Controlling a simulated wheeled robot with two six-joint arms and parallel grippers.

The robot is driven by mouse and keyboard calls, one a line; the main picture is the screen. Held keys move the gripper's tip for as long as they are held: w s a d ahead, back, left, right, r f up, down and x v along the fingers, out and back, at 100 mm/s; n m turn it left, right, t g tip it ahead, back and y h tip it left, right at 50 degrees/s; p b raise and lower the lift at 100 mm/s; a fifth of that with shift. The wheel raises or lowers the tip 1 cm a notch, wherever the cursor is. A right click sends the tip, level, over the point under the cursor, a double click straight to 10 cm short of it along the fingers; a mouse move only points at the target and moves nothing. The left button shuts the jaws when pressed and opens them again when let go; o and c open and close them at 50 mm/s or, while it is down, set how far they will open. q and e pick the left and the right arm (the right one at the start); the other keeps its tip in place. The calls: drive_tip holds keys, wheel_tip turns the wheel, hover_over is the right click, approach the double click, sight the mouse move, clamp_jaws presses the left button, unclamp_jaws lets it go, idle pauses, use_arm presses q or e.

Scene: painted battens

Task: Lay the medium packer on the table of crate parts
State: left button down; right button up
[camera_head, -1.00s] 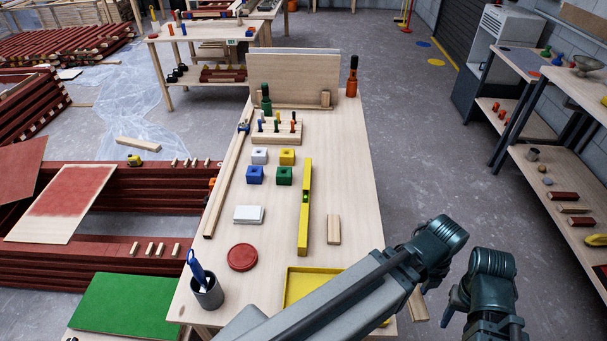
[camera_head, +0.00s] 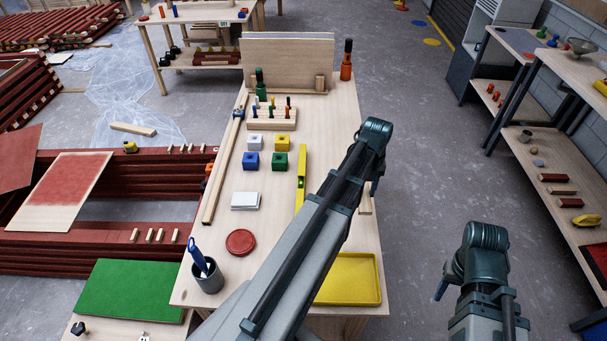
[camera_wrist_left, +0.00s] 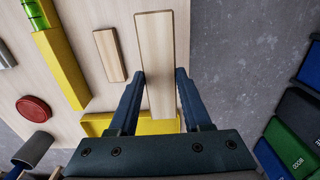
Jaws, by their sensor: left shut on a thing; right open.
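My left gripper (camera_head: 374,187) is over the right side of the wooden table (camera_head: 215,265). It is shut on a pale wooden packer (camera_wrist_left: 155,60), which shows between the fingers in the left wrist view and extends beyond them. In the head view only a bit of the packer (camera_head: 365,204) shows beside my forearm. It appears to be above the tabletop near the right edge; the exact gap cannot be told. A shorter wooden block (camera_wrist_left: 110,55) lies left of it, hidden by my arm in the head view. My right gripper (camera_head: 441,288) is open, right of the table.
A yellow tray (camera_head: 352,280) is at the near right corner, with a yellow level (camera_head: 301,180) beyond my forearm. A red disc (camera_head: 240,242), grey cup (camera_head: 208,277), white block (camera_head: 245,201) and coloured blocks stand left. A shelf unit (camera_head: 560,150) stands right, across open floor.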

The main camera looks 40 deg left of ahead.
use_arm(q)
wheel_tip(320, 180, down, 10)
drive_tip(key=b, duration=1)
drive_tip(key=shift+f, duration=0.2)
drive_tip(key=shift+c, duration=1.7)
unclamp_jaws()
drive_tip(key=shift+r, duration=0.1)
